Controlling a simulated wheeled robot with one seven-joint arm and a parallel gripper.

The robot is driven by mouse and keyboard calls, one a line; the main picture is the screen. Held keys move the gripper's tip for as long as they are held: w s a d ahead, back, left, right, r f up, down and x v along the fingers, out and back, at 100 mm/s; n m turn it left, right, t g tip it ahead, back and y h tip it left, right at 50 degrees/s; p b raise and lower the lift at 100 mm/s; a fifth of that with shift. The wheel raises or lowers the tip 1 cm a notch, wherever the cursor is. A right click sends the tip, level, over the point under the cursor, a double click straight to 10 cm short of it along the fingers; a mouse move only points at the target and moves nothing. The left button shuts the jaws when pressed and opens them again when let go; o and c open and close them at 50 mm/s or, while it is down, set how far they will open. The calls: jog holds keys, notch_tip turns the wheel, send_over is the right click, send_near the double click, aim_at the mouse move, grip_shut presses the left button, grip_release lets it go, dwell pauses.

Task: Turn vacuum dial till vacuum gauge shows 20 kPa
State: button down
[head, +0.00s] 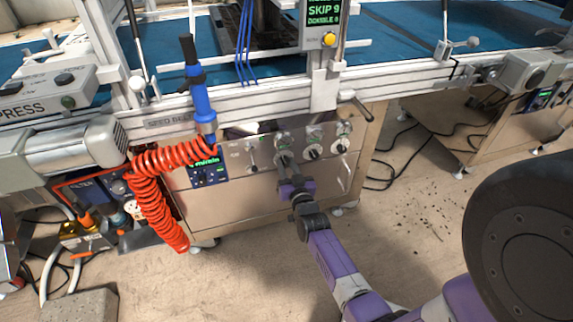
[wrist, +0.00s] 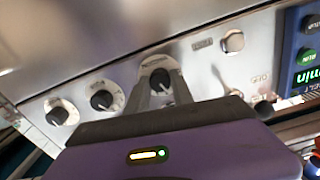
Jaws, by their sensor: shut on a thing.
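A row of three black knobs is on the steel front panel. My gripper (head: 284,160) is at the leftmost one in the head view. In the wrist view, its fingers (wrist: 162,92) are closed on the sides of this black dial (wrist: 160,78), which has a white pointer line. Its label is too blurred to read, so I cannot confirm it is the vacuum dial. A small round gauge (head: 282,138) sits above the gripped dial in the head view. Its needle and reading are too small to make out.
Two other knobs (head: 314,152) (head: 342,146) sit to the right, with gauges above them. A toggle lever (head: 252,162) and a blue display panel (head: 207,172) are to the left. A coiled red hose (head: 150,195) hangs farther left. The floor in front is clear.

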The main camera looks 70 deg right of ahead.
jog(key=c, duration=1.1)
grip_release()
jog(key=p+v, duration=0.2)
jog(key=v, duration=0.5)
jog(key=shift+s+a, duration=0.25)
jog(key=shift+s, duration=0.05)
